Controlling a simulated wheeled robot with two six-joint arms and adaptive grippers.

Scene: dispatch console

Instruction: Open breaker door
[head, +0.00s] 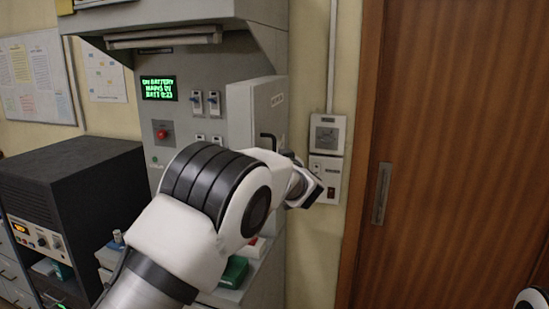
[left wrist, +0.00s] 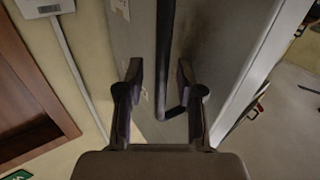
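The breaker door (head: 273,102) is a light grey panel on the right side of the grey console. A black bar handle (head: 268,137) stands out from it, its lower part hidden by my left arm. In the left wrist view, the grey door face (left wrist: 225,45) fills the middle and the black handle (left wrist: 164,50) runs between the fingers. My left gripper (left wrist: 160,82) is open, one finger on each side of the handle, with gaps visible. In the head view the left gripper (head: 306,187) is partly hidden behind its wrist.
A wall switch box (head: 327,135) is right of the breaker door, beside a brown wooden door (head: 460,140). The console has a green-text display (head: 158,88) and a red button (head: 161,134). A black equipment box (head: 75,185) stands at left.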

